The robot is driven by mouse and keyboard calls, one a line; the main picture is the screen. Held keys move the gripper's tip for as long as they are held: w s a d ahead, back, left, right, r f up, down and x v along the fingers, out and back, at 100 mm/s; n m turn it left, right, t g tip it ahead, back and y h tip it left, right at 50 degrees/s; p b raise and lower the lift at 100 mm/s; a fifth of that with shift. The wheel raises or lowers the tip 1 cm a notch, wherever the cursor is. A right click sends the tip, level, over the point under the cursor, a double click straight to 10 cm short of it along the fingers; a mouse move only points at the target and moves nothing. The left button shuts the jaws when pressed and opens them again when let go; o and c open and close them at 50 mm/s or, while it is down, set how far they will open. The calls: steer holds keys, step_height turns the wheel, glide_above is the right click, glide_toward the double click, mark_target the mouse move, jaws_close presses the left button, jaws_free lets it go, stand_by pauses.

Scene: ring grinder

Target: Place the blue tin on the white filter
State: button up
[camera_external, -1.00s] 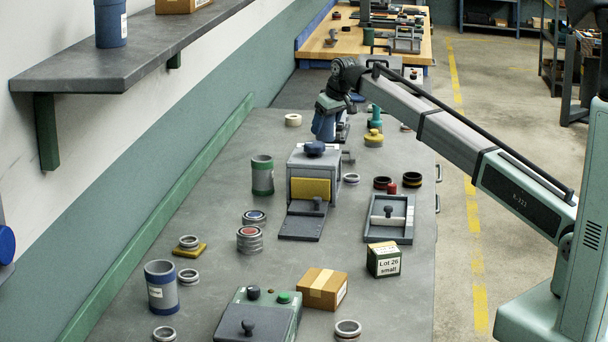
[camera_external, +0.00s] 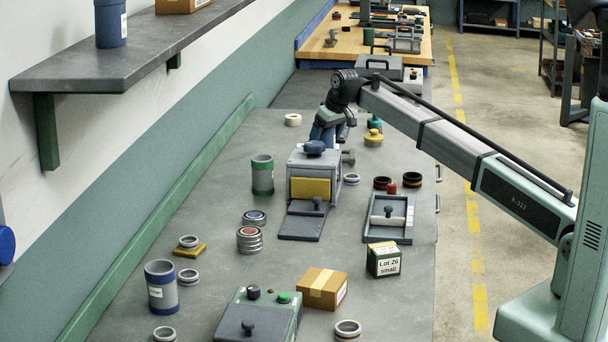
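My gripper (camera_external: 327,133) is at the far part of the bench, just behind the grey machine with the yellow panel. A blue and grey cylinder (camera_external: 161,287) with a white label stands upright at the front left. I cannot tell which is the blue tin.
The grey machine (camera_external: 315,167) stands in the middle, with a dark blue knob on top. A green-banded cylinder (camera_external: 262,174) is left of it. A grey tray (camera_external: 389,218), a cardboard box (camera_external: 323,288) and a green machine (camera_external: 258,318) stand nearer. The bench's left strip is mostly clear.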

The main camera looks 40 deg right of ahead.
steer(key=v, duration=1.2)
steer(key=shift+r, duration=0.2)
